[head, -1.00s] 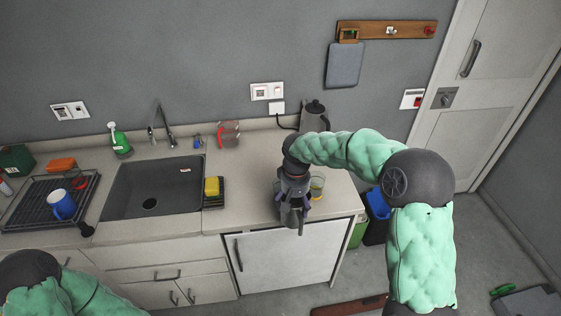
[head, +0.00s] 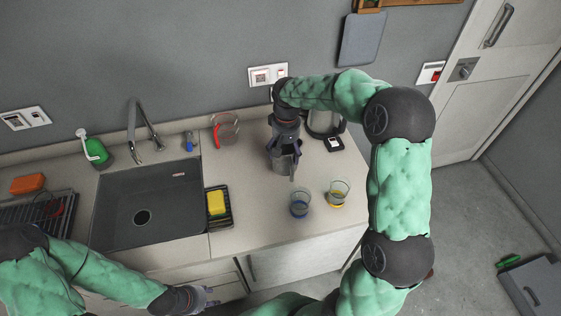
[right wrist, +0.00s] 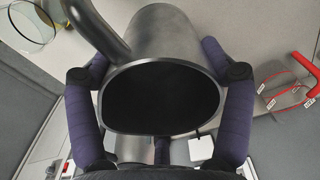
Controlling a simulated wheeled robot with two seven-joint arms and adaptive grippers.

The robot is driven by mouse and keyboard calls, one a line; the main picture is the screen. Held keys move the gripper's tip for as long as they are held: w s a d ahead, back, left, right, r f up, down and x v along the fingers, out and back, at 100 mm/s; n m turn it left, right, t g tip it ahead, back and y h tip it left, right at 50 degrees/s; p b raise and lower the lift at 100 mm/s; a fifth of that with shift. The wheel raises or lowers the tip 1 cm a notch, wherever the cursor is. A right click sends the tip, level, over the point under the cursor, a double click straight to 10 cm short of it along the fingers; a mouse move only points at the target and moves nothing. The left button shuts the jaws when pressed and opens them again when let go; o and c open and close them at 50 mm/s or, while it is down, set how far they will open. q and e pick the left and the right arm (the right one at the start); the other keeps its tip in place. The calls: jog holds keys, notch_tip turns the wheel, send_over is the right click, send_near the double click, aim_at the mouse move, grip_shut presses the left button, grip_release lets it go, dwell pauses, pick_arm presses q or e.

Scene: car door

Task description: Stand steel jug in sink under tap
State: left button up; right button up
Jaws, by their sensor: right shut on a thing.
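The steel jug (head: 282,165) is in my right gripper (head: 284,150), over the counter right of the sink. In the right wrist view the jug (right wrist: 165,45) fills the middle between both purple fingers, with its dark mouth toward the camera and its handle at upper left. I cannot tell whether its base touches the counter. The dark sink (head: 125,190) is to the left and its basin looks empty. The tap (head: 133,128) stands behind it. My left gripper (head: 207,296) is low, in front of the cabinets, and its opening is unclear.
Two glasses (head: 300,203) (head: 338,194) stand at the counter's front right. A kettle (head: 322,122) is behind the right gripper. A measuring jug (head: 224,128), a yellow sponge (head: 216,203) on a dark holder, and a green bottle (head: 95,150) surround the sink.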

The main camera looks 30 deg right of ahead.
jog(key=shift+w+f, duration=0.1)
jog(key=shift+f, duration=0.3)
notch_tip(320, 180, down, 10)
jog(key=shift+r+b, duration=0.15)
jog(key=shift+b, duration=0.4)
jog(key=o, duration=1.4)
